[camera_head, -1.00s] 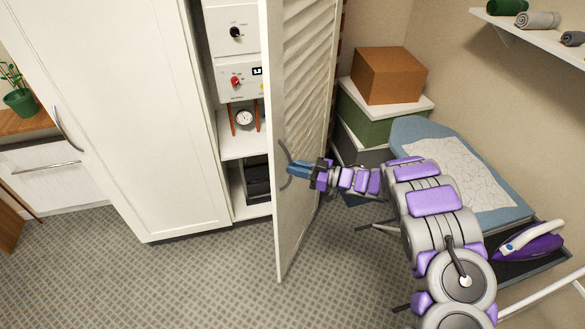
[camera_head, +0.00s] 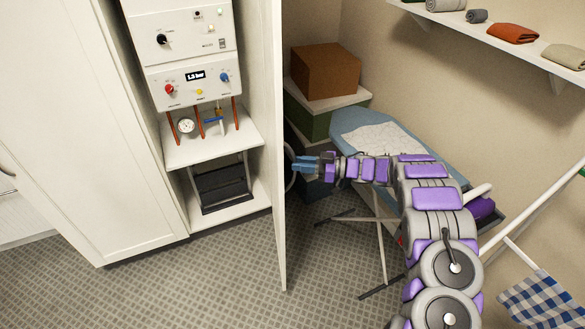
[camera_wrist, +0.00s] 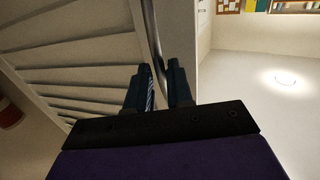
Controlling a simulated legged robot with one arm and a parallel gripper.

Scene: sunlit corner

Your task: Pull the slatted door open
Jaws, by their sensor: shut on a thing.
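The slatted door (camera_head: 265,120) stands open and shows nearly edge-on in the head view, to the right of the cabinet interior. Its slats (camera_wrist: 70,60) show in the wrist view. A curved metal handle (camera_wrist: 153,35) is on the door. My gripper (camera_head: 294,166) is shut on the handle at the door's free edge, with the handle between the two blue fingers in the wrist view (camera_wrist: 160,90).
The open cabinet holds a white boiler panel (camera_head: 195,85) above a shelf with pipes and a gauge, and a black folded item (camera_head: 222,188) below. An ironing board (camera_head: 345,125) and stacked boxes (camera_head: 325,72) stand behind the door. Patterned floor (camera_head: 210,270) in front is clear.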

